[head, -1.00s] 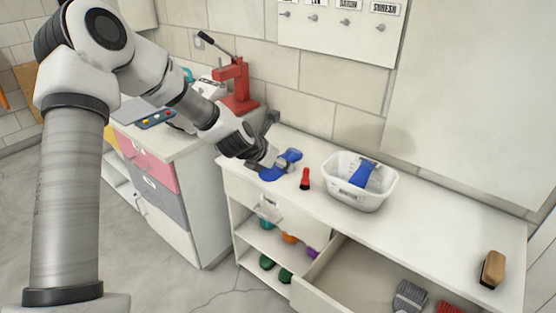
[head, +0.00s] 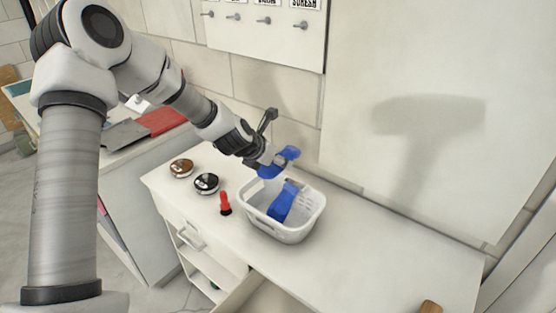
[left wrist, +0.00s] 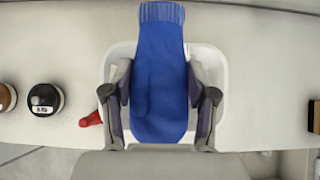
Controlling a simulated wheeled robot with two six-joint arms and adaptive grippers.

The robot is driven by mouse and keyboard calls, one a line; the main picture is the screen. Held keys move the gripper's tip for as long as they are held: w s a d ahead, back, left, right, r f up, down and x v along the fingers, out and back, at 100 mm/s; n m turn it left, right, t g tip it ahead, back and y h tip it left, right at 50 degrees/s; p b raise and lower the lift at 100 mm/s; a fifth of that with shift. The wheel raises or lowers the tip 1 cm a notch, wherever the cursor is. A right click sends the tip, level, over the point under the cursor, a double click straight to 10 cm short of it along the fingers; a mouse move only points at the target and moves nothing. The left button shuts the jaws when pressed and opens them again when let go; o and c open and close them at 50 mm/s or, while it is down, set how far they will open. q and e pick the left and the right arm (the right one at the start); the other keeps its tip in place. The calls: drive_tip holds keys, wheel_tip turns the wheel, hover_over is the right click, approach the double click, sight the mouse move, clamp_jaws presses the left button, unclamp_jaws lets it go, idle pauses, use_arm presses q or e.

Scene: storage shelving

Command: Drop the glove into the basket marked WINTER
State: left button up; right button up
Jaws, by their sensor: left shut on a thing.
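My left gripper (head: 262,163) is shut on a blue knitted glove (head: 281,159), a mitten shape, and holds it above the far left rim of the white basket (head: 284,231). In the left wrist view the glove (left wrist: 158,85) lies between the two fingers, with the basket (left wrist: 215,62) behind it. A second blue thing (head: 287,201) lies inside the basket, leaning on its rim. The marking on the basket is not readable now. My right gripper is not in view.
Left of the basket on the white counter (head: 370,250) are a red-topped item (head: 225,203), a black round tin (head: 206,184) and a brown one (head: 181,168). A brush (head: 430,307) lies at lower right. A drawer (head: 250,295) is open below.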

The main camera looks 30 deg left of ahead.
sight(268, 171)
use_arm(q)
drive_tip(key=shift+s+a+f+b, duration=0.25)
drive_tip(key=shift+s+f+b, duration=0.1)
drive_tip(key=shift+s+b, duration=0.15)
drive_tip(key=shift+s+a+f+b, duration=0.2)
drive_tip(key=shift+s+f+b, duration=0.15)
drive_tip(key=shift+s, duration=0.25)
drive_tip(key=shift+s+f+b, duration=0.15)
drive_tip(key=shift+f+b, duration=0.45)
drive_tip(key=shift+f, duration=0.05)
drive_tip(key=f, duration=0.1)
drive_tip(key=w+f+b, duration=0.1)
drive_tip(key=f, duration=0.1)
drive_tip(key=shift+w+d+b, duration=0.25)
drive_tip(key=shift+d+b, duration=0.05)
drive_tip(key=shift+b, duration=0.1)
drive_tip(key=shift+s+a+r, duration=0.15)
drive_tip(key=shift+s+r, duration=0.05)
drive_tip(key=shift+s, duration=0.05)
drive_tip(key=o, duration=1.2)
drive_tip(key=shift+s, duration=0.1)
drive_tip(key=shift+o, duration=0.2)
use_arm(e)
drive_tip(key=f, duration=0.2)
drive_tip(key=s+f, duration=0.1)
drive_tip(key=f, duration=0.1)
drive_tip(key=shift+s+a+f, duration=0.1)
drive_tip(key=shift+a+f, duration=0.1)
